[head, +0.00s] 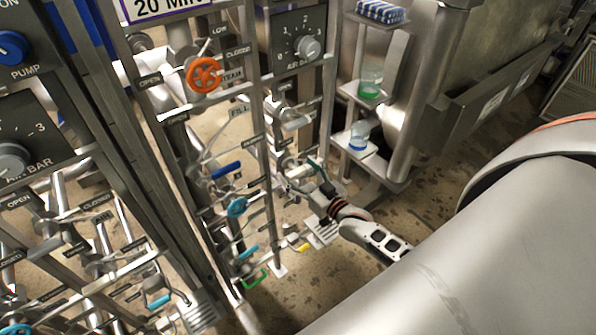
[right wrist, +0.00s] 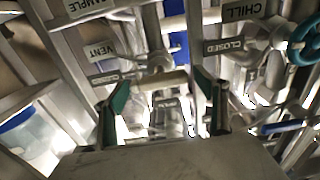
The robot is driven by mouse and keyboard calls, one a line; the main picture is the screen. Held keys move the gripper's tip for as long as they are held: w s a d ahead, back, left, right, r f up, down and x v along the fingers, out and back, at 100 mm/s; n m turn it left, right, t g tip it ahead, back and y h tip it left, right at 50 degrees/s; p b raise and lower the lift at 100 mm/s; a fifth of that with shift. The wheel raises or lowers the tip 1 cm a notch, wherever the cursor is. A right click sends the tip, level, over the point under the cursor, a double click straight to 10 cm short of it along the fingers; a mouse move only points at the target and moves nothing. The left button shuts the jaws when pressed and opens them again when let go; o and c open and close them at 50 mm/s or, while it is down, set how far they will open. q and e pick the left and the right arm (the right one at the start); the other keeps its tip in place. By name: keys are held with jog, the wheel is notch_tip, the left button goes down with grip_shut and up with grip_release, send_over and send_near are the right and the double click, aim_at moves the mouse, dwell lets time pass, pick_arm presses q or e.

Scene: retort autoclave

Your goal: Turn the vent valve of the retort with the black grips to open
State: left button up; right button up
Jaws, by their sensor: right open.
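My right gripper (head: 318,185) reaches in from the right among the pipes of the middle valve panel. In the right wrist view its two green-padded fingers (right wrist: 163,92) stand apart. A VENT label (right wrist: 100,50) is left of centre, with a smaller plate below it that seems to read CLOSED (right wrist: 106,78). Beside these labels is a metal valve body (right wrist: 156,60), and a pale crosswise bar (right wrist: 155,83) shows between the fingers. I cannot tell whether the fingers touch this bar. Black grips cannot be made out. My left gripper is not in view.
An orange handwheel (head: 203,75) and a teal handwheel (head: 236,207) are on the same panel. A CHILL label (right wrist: 243,9) and another CLOSED plate (right wrist: 222,47) are right of the fingers.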

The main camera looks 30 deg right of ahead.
jog(key=c, duration=1.1)
jog(key=shift+n, duration=0.4)
jog(key=shift+a+n+p, duration=0.2)
jog(key=shift+n+p, duration=0.25)
jog(key=shift+n, duration=2.05)
jog(key=o, duration=1.1)
